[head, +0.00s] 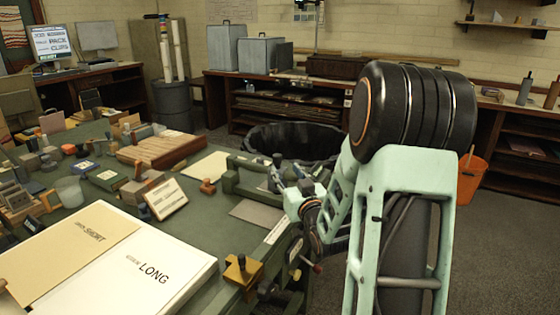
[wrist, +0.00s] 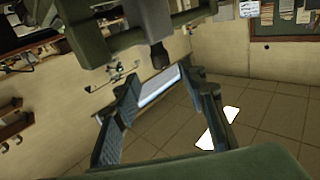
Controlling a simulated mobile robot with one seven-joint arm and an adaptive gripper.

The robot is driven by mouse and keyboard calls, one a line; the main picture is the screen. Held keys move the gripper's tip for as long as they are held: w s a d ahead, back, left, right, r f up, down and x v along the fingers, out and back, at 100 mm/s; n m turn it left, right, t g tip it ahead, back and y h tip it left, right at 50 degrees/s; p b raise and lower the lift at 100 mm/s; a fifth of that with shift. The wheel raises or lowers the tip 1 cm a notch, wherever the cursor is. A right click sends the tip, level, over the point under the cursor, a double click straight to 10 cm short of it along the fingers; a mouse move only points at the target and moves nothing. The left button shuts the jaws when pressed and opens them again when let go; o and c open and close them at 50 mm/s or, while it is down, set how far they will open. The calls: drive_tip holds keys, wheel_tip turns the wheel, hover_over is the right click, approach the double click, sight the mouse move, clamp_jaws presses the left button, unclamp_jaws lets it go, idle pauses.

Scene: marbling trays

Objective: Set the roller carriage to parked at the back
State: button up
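The green roller carriage (head: 240,178) sits on the press at the right end of the work table, beyond a flat grey plate (head: 257,214). A dark upright knob (head: 277,160) stands by it, close to my wrist. In the wrist view, a green body with a dark handle-like knob (wrist: 158,55) hangs in at the top. My gripper (wrist: 160,105) is open, with its two fingers wide apart and nothing held between them. The knob lies above the gap between the fingers. In the head view my arm partly hides the carriage's right side, and the fingers are hard to make out.
A brass-coloured block with a black knob (head: 241,270) stands at the table's front right edge. A white LONG board (head: 155,270) and a tan SHORT sheet (head: 75,250) lie in front. A black tub (head: 290,145) is behind the press. Open floor lies to the right.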

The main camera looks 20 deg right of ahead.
sight(279, 161)
drive_tip(key=w, duration=0.6)
drive_tip(key=w+d, duration=0.1)
drive_tip(key=w, duration=0.2)
drive_tip(key=shift+w, duration=0.15)
drive_tip(key=shift+c, duration=0.6)
clamp_jaws()
